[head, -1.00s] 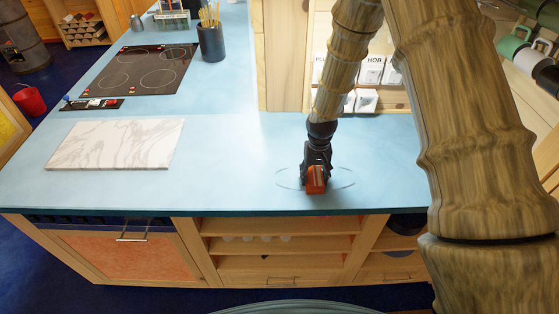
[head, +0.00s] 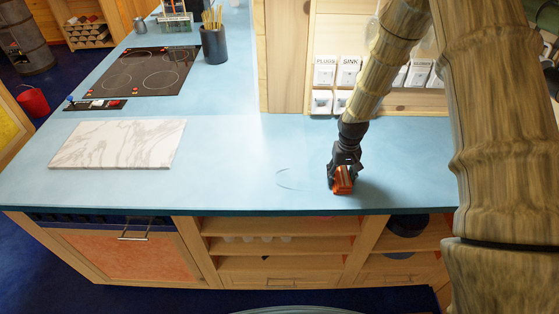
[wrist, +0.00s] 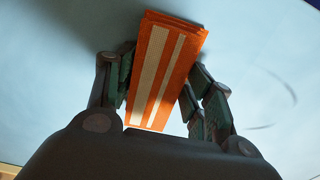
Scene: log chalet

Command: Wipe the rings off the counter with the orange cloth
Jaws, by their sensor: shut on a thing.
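The orange cloth (head: 343,181) is a folded block with pale stripes, held low at the light blue counter (head: 225,180) near its front edge. My gripper (head: 340,172) is shut on it. In the wrist view the cloth (wrist: 168,72) sits between the two fingers of my gripper (wrist: 160,95), its lower face against or just over the counter. A faint dark ring arc (head: 283,182) remains visible on the counter to the left of my gripper. The arc also shows in the wrist view (wrist: 292,90), to the right of the cloth. Any marks under the cloth are hidden.
A white marble board (head: 118,144) lies on the counter at left, with a black hob (head: 145,72) behind it. A dark cup of sticks (head: 214,45) stands by the wooden wall post. Labelled white boxes (head: 348,72) fill the shelf behind my arm. The counter between board and arc is clear.

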